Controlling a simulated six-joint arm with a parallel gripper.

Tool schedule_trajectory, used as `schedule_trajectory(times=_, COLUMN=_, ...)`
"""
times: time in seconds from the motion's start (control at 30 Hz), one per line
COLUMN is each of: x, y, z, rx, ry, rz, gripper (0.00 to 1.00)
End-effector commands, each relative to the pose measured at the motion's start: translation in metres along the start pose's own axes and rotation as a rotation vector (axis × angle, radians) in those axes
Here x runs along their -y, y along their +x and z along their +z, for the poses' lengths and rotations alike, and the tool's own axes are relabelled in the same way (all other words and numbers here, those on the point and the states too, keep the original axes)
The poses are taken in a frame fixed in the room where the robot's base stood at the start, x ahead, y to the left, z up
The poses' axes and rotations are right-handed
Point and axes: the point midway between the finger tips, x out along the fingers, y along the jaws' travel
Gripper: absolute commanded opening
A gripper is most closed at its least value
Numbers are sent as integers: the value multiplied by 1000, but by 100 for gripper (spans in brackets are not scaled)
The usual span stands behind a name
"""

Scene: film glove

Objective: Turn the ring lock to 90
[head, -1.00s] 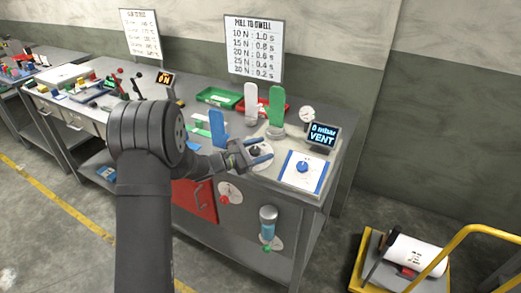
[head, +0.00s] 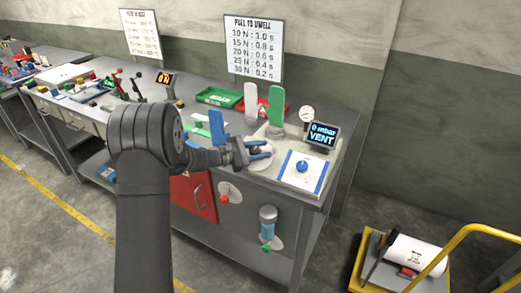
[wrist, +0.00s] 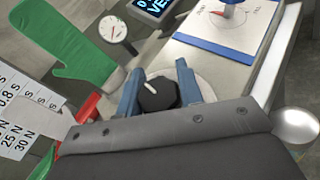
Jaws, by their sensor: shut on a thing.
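A black knob (wrist: 158,96) with a short white pointer line sits on a pale round plate (wrist: 193,77) at the bench's front right. I cannot tell for certain whether this knob is the ring lock. My gripper (wrist: 158,90) is shut on the knob, one blue finger on each side of it. In the head view my gripper (head: 260,153) is over the same plate, and its fingers largely hide the knob. I cannot read any scale marks around the knob.
A white, blue-edged board with a blue dial (head: 301,166) lies just right. Behind stand a green glove form (head: 276,106), a white one (head: 251,98), a gauge (head: 306,114) and a screen (head: 322,136) reading "0 mbar VENT". A blue glove form (head: 217,127) stands left.

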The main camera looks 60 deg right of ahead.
Motion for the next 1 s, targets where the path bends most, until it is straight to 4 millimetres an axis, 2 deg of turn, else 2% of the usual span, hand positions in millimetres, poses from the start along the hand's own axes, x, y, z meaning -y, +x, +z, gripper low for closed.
schedule_trajectory(times=0.6, x=8, y=-2, z=-1, rx=0, ry=199, rz=-440, gripper=11)
schedule_trajectory(times=1.0, x=11, y=-4, z=-1, rx=1, ry=250, rz=-554, gripper=11)
